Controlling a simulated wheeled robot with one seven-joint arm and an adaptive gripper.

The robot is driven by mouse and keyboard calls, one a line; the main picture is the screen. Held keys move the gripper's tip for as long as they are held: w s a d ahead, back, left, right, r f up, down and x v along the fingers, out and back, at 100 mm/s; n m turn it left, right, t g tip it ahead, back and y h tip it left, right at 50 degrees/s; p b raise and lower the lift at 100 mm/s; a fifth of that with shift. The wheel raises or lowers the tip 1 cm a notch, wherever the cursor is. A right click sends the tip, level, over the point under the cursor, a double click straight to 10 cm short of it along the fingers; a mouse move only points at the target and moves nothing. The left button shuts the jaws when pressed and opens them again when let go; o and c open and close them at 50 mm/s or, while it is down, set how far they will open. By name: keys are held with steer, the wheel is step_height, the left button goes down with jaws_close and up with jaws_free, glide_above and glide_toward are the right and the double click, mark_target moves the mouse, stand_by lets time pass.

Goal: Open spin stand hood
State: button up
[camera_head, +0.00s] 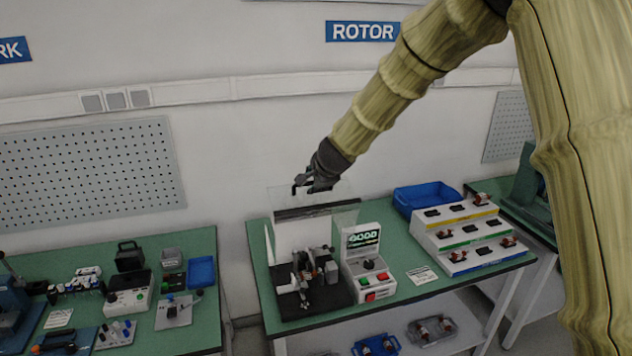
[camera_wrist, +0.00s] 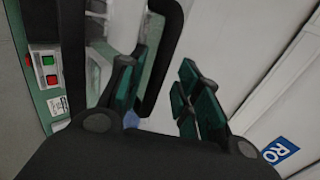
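The spin stand (camera_head: 316,294) sits on the green bench, its dark base and metal mechanism showing. Its clear hood (camera_head: 345,214) appears swung up above the back of the stand, with a dark bar across it; its edges are faint. My gripper (camera_head: 308,184) is at the top of the hood, by a black handle. In the wrist view the black hood handle (camera_wrist: 164,62) runs between my green-padded fingers (camera_wrist: 160,95), nearer the left finger. The fingers are spread, with a gap on the right side of the handle. Whether the left finger touches it is unclear.
A control box (camera_head: 368,264) with a display and red and green buttons stands right of the stand. A blue bin (camera_head: 425,197) and a stepped parts rack (camera_head: 470,238) are farther right. The wall is close behind the hood. Another bench (camera_head: 208,322) is at left.

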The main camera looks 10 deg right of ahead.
steer(key=v, duration=1.2)
stand_by(0.3)
